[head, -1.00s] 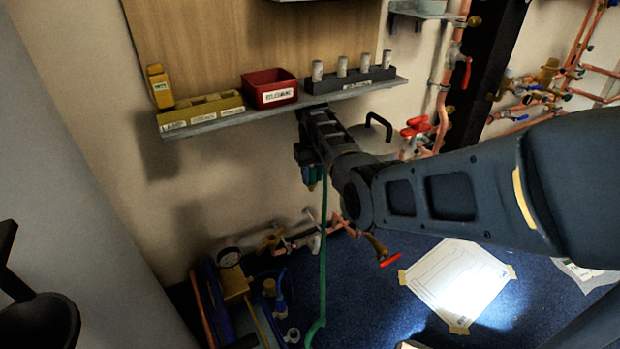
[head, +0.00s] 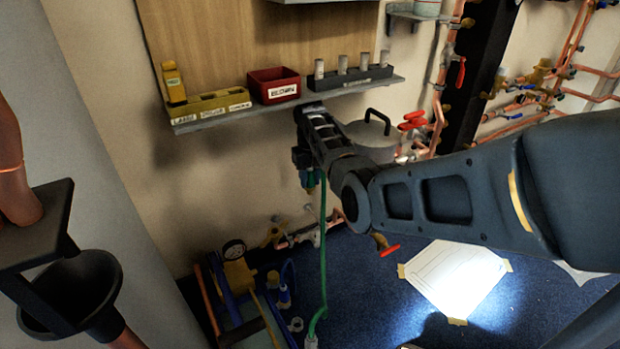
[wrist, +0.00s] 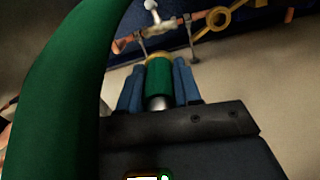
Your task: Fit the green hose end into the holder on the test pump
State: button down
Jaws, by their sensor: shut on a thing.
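My gripper (head: 309,182) hangs below the wall shelf, pointing down. It is shut on the green hose end (wrist: 159,78); in the wrist view the blue fingers press it from both sides, with a brass-coloured rim at its far end. The green hose (head: 323,250) hangs from the gripper to the floor near the pump. The test pump (head: 237,275), with a yellow block, a blue frame and a round gauge (head: 233,249), stands on the floor at lower left, below and left of the gripper. I cannot make out its holder clearly.
The shelf (head: 290,105) carries a yellow tray, a red bin (head: 274,86) and a grey rack. Copper pipes with valves run low along the wall and at right. A black funnel-shaped thing (head: 70,295) stands at left. A taped paper sheet (head: 455,278) lies on the blue floor.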

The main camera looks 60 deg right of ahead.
aim_at(308, 184)
jog(key=shift+s+a, duration=0.15)
jog(key=shift+a, duration=0.5)
jog(key=p, duration=0.1)
jog(key=a+p, duration=0.1)
jog(key=a, duration=0.1)
jog(key=shift+s+a+r+p, duration=0.15)
jog(key=shift+s+r+p, duration=0.1)
jog(key=shift+s+p, duration=0.15)
jog(key=shift+s+a+n+p, duration=1.05)
jog(key=shift+s+a+p, duration=1.35)
jog(key=shift+a, duration=3.95)
jog(key=shift+s+a+n+p, duration=1.05)
jog(key=shift+s+a+p, duration=1.35)
jog(key=shift+a, duration=3.95)
notch_tip(308, 184, down, 21)
jog(key=b, duration=1.1)
jog(key=shift+w+b, duration=0.3)
jog(key=shift+b, duration=0.1)
jog(key=shift+d+f, duration=0.1)
jog(key=shift+f, duration=0.1)
jog(key=shift+f+b, duration=1)
jog(key=shift+f, duration=0.25)
